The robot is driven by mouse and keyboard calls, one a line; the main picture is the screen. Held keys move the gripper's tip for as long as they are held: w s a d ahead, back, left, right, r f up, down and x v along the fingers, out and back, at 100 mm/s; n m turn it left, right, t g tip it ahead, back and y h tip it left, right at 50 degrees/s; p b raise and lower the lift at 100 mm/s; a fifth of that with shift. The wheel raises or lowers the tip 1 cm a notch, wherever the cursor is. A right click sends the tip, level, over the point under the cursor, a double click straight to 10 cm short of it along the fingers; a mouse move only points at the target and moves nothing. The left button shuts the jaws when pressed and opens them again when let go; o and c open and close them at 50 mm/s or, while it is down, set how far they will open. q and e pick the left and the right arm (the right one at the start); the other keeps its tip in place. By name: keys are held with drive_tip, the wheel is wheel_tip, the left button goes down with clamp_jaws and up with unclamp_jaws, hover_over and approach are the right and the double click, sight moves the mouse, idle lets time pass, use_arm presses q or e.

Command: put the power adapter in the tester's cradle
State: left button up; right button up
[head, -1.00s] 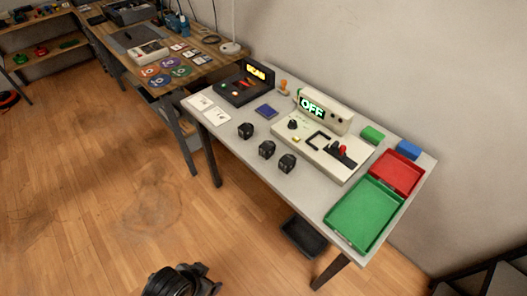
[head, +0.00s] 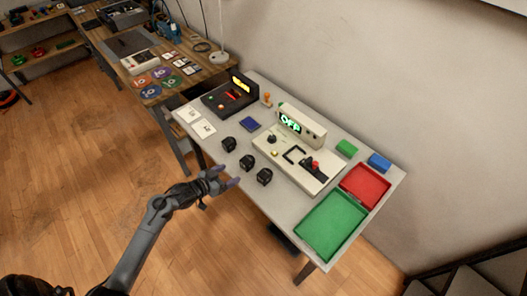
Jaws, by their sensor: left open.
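Three small black blocks, which look like power adapters, stand in a row along the front of the grey table: the left one (head: 229,144), the middle one (head: 247,162) and the right one (head: 264,177). The white tester (head: 303,147) stands behind them, its screen reading OFF. A black bracket-shaped cradle (head: 294,155) is on its top, with a red-tipped lever (head: 314,167) to its right. The cradle looks empty. My left gripper (head: 220,179) is open and empty at the table's front edge, left of the middle and right blocks. My right gripper is out of view.
A green tray (head: 331,224) and a red tray (head: 365,187) fill the table's right end. Green (head: 347,147) and blue (head: 379,161) blocks lie behind them. A black scanner-like box (head: 230,98), a dark blue pad (head: 250,124) and white cards (head: 203,128) are at the left.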

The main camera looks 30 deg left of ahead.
sight(244, 162)
use_arm(q)
drive_tip(key=shift+t, duration=0.3)
drive_tip(key=w, duration=0.3)
drive_tip(key=w+r+b, duration=0.1)
drive_tip(key=w, duration=0.2)
drive_tip(key=shift+d+r, duration=0.1)
drive_tip(key=shift+d+f+b+x, duration=0.1)
drive_tip(key=shift+d+b+x, duration=0.1)
drive_tip(key=shift+x, duration=0.55)
drive_tip(key=shift+d+f+b+x, duration=0.1)
drive_tip(key=shift+b+x, duration=0.05)
drive_tip(key=shift+x, duration=0.55)
drive_tip(key=shift+d+f+b+x, duration=0.1)
drive_tip(key=shift+b+x, duration=0.1)
drive_tip(key=shift+x, duration=0.55)
drive_tip(key=shift+w+d+f, duration=0.1)
drive_tip(key=shift+w, duration=0.3)
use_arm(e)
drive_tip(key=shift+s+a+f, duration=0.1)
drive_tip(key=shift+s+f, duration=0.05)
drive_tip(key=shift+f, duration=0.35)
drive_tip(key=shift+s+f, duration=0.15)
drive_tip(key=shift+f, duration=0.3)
use_arm(q)
drive_tip(key=c, duration=1.3)
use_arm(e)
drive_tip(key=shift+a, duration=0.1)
